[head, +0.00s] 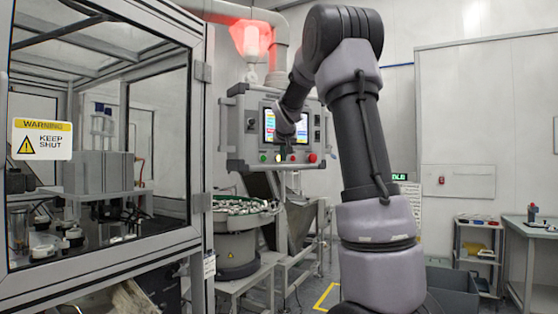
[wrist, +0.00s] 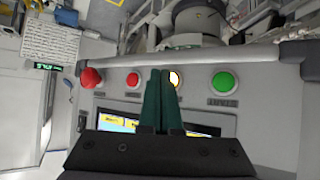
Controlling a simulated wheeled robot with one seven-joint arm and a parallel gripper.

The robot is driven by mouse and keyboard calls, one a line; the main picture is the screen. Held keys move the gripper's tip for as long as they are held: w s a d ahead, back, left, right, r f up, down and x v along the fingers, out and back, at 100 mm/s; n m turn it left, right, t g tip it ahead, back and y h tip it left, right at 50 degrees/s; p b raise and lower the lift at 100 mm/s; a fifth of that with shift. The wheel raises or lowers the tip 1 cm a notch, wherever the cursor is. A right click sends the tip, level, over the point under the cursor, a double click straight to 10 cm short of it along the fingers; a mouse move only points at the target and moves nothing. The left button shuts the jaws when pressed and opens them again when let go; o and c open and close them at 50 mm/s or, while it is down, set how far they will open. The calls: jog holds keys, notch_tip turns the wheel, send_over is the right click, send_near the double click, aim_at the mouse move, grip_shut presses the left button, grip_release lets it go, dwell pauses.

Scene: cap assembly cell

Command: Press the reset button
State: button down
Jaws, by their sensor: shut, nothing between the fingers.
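The control panel (head: 245,130) has a lit screen with a row of buttons below it. In the wrist view the row holds a large red mushroom button (wrist: 91,77), a smaller red button (wrist: 133,79), a lit yellow-white button (wrist: 174,79) and a green button (wrist: 223,82). I cannot read a reset label. My gripper (wrist: 160,72) is shut and empty, its dark green fingers pointing at the row. The fingertips overlap the left edge of the yellow-white button; contact cannot be told. In the head view my gripper (head: 286,148) is in front of the panel's lower part.
A glass-walled machine with a closed-looking door and warning sign (head: 41,139) stands at the left. A feeder bowl (head: 236,220) with many small parts sits below the panel. A red lamp (head: 251,40) glows above. A grey bin (head: 452,290) stands at the right.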

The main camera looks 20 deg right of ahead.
jog(key=shift+w, duration=0.15)
jog(key=shift+w+a, duration=0.1)
jog(key=shift+w, duration=0.2)
dwell(0.6)
jog(key=shift+s, duration=0.5)
jog(key=s+d, duration=0.1)
jog(key=s, duration=0.5)
jog(key=shift+d, duration=0.15)
jog(key=shift+w, duration=0.1)
dwell(0.7)
